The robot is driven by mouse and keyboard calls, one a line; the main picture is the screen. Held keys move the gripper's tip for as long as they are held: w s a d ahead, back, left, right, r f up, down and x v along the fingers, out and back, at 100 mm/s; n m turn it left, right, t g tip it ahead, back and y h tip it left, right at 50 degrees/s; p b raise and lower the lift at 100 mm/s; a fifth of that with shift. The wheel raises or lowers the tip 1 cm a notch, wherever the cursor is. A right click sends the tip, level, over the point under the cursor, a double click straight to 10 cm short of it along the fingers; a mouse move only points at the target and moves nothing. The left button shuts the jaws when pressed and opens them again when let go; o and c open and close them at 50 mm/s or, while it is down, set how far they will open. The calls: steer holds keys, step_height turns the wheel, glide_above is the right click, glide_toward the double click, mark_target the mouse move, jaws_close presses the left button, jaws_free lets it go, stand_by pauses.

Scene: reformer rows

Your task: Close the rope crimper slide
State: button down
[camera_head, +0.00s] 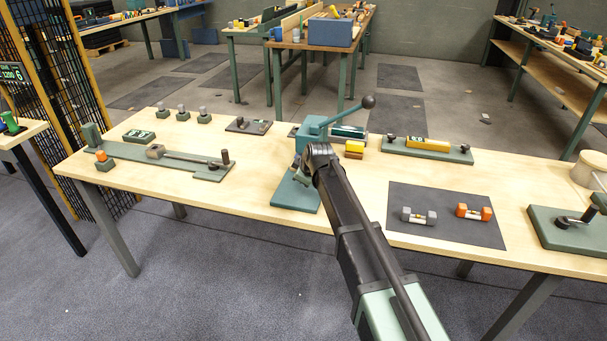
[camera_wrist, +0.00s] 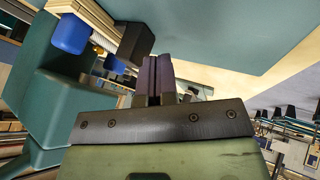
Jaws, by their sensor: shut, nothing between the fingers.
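A teal bench press (camera_head: 296,192) with a lever and dark ball knob stands at the middle of the bench; I take it for the rope crimper, though no label shows. My gripper is at this press, but my arm hides its fingers in the head view. In the wrist view, my gripper (camera_wrist: 157,78) is shut and empty, its two dark fingers together. Close to the fingers are a dark block (camera_wrist: 135,43) and a blue rounded piece (camera_wrist: 71,34), with a large teal body (camera_wrist: 50,100) at left. I cannot tell whether the fingers touch the block, or the slide's position.
A long green fixture (camera_head: 130,152) lies left of the press. A yellow block (camera_head: 354,147) sits right behind it. A dark mat (camera_head: 440,232) with two small clamp-like parts is at right. A green plate with a yellow bar (camera_head: 428,144) lies behind the mat.

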steer(key=shift+s+a, duration=0.2)
steer(key=shift+s, duration=1)
steer(key=p+v, duration=0.8)
steer(key=v, duration=0.2)
steer(key=shift+s, duration=0.15)
steer(key=shift+a, duration=0.1)
steer(key=s+d+r+m+g+h+p, duration=0.1)
steer(key=s+d+m+g+p, duration=0.2)
steer(key=s+d+m, duration=0.4)
steer(key=s+d+r+m+g+h+p, duration=0.1)
steer(key=s+d+m+g+h+p, duration=0.1)
steer(key=s+d+m, duration=0.5)
steer(key=s+d+g+p, duration=0.1)
steer(key=s+d, duration=0.4)
steer(key=s, duration=0.7)
steer(key=shift+r+g, duration=0.3)
steer(key=shift+r, duration=0.05)
